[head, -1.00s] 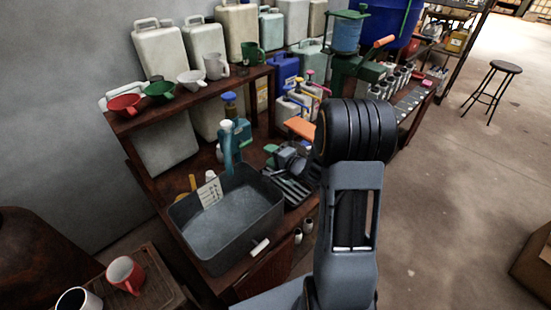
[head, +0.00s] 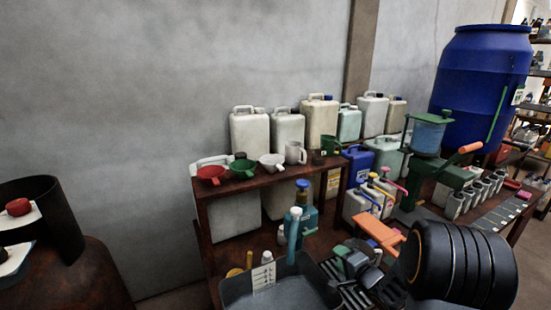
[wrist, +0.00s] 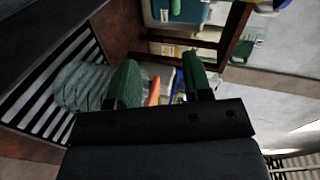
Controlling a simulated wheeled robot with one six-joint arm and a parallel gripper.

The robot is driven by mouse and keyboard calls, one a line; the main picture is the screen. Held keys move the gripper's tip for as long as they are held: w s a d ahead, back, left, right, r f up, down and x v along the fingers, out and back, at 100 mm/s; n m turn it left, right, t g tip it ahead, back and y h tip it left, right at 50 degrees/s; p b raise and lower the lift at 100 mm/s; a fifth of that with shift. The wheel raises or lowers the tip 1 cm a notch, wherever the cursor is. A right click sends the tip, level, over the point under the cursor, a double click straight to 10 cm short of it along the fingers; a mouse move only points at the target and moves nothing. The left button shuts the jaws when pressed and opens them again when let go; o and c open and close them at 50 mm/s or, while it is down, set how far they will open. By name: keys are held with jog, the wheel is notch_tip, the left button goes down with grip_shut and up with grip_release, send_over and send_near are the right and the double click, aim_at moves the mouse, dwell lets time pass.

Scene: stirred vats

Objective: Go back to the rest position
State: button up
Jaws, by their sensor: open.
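My gripper (wrist: 160,82) shows in the wrist view as two green fingers standing apart, with a clear gap between them. An orange piece (wrist: 153,92) shows in the gap, seemingly beyond the fingers; I see no contact with it. A clear ribbed bottle or jar (wrist: 82,88) lies left of the left finger in the picture. In the head view a large black ribbed joint of my arm fills the lower right; I cannot clearly make out the fingers there.
A grey basin (head: 235,290) stands on the bench below a wooden shelf (head: 270,178) with funnels and mugs. Canisters (head: 250,133) line the wall. A blue drum (head: 480,75) stands at the back right. A slatted rack (wrist: 48,88) shows in the wrist view.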

jog(key=s+d+f+n+g+h, duration=0.3)
jog(key=d+f+g+h, duration=0.1)
jog(key=d+f+h, duration=0.15)
jog(key=s+d+r+n+g+h, duration=0.1)
jog(key=s+n+g+h, duration=0.1)
jog(key=s+n+g, duration=0.3)
jog(key=s+a+r+n+g+y, duration=0.1)
jog(key=s+a+r+n, duration=0.3)
jog(key=s+a+r, duration=0.9)
jog(key=shift+a+r+y, duration=0.45)
jog(key=shift+r+y, duration=0.1)
jog(key=shift+r, duration=0.25)
jog(key=shift+c, duration=0.2)
